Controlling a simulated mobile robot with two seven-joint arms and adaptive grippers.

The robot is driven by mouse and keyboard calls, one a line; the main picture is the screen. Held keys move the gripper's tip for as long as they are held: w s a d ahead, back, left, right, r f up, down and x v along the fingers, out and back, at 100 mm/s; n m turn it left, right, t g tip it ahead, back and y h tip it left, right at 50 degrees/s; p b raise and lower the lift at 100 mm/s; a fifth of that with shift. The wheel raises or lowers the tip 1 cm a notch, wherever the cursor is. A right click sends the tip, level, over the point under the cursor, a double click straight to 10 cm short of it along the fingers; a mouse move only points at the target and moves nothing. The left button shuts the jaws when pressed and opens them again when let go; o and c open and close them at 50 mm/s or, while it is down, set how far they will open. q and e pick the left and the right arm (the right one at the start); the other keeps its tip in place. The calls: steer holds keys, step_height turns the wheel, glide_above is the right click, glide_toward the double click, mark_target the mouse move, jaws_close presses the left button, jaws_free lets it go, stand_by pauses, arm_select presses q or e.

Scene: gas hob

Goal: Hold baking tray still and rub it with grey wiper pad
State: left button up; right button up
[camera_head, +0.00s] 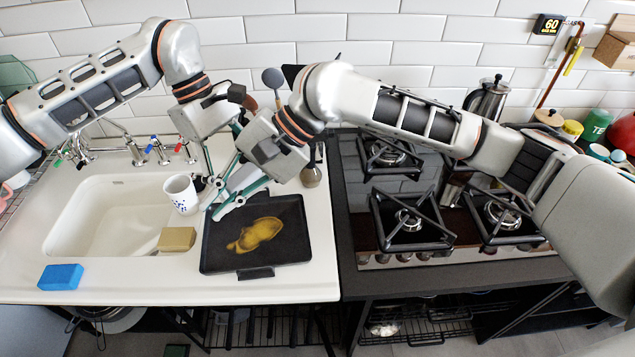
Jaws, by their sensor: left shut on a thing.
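The black baking tray (215,262) lies flat on the white counter right of the sink, with a yellow-brown smear (256,234) in its middle. My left gripper (212,178) reaches down at the tray's far left edge and is shut there; the hold on the tray is mostly hidden behind my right gripper. My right gripper (219,200) is at the tray's far left corner, its two green-edged fingers apart and seemingly empty. I cannot make out a grey wiper pad.
A white mug (181,194) with blue marks stands close left of the grippers. A tan sponge (177,239) and a blue sponge (61,277) lie along the sink's (85,225) front edge. The gas hob (430,215) is to the right.

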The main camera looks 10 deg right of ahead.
step_height(320, 180, up, 3)
steer(key=w+d+m, duration=0.1)
steer(key=w+d, duration=0.1)
steer(key=n+t+h, duration=0.2)
steer(key=n+h, duration=0.2)
steer(key=h, duration=0.3)
glide_above(307, 222)
steer(key=d, duration=0.2)
steer(key=d+f+x, duration=0.1)
steer(key=d+x, duration=0.1)
steer(key=x, duration=1.6)
steer(key=s+d+x, duration=0.1)
steer(key=x, duration=0.3)
steer(key=shift+f, duration=0.25)
steer(key=shift+c, duration=0.2)
jaws_close()
